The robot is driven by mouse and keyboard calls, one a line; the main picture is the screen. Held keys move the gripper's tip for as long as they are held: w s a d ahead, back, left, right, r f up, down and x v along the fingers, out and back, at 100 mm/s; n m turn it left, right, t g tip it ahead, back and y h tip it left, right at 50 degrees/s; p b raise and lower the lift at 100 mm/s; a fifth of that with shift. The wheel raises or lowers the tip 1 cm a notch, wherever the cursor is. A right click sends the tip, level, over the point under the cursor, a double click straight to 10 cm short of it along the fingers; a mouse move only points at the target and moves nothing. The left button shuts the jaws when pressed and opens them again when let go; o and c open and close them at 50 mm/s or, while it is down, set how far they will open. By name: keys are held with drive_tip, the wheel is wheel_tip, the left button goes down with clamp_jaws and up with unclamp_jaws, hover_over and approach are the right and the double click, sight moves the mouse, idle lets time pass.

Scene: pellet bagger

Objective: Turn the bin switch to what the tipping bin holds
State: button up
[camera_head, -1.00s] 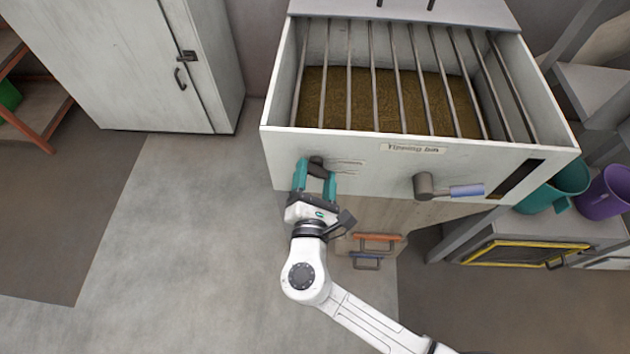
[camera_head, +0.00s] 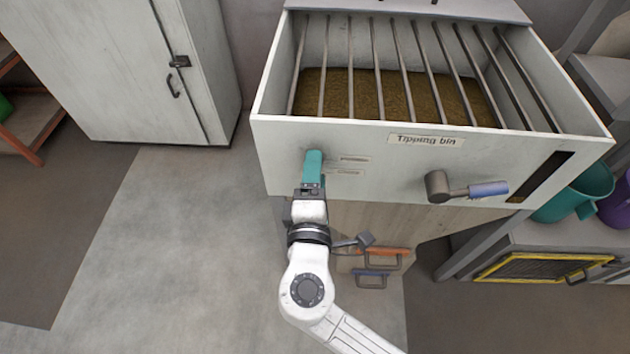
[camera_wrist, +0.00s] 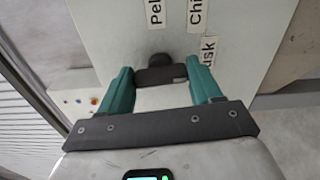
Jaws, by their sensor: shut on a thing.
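The tipping bin (camera_head: 280,140) is a pale box with a name plate (camera_head: 426,141) on its front. Under its bars lies a brown-olive, fine-looking loose fill (camera_head: 400,92); I cannot tell its kind by sight. My gripper (camera_head: 313,165) is at the left of the bin front, shut on the bin switch. In the wrist view, the dark switch knob (camera_wrist: 160,72) sits between the two teal fingers; the head view hides it. Labels beside it read "Pel" (camera_wrist: 155,14), "Chi" (camera_wrist: 197,14) and "usk" (camera_wrist: 208,50), partly cut off. Which label the knob points to is unclear.
A grey crank with a blue grip (camera_head: 487,189) sticks out at the right of the bin front. Orange (camera_head: 385,251) and blue (camera_head: 370,277) handles are below. A pale cabinet (camera_head: 110,70) stands left; teal (camera_head: 580,190) and purple (camera_head: 615,205) buckets stand right. The left floor is clear.

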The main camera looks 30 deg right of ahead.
drive_tip(key=shift+m+b, duration=0.5)
drive_tip(key=shift+m, duration=0.2)
drive_tip(key=o, duration=1.1)
drive_tip(key=shift+c, duration=0.2)
drive_tip(key=v, duration=1.1)
drive_tip(key=shift+p, duration=0.3)
drive_tip(key=shift+d, duration=0.1)
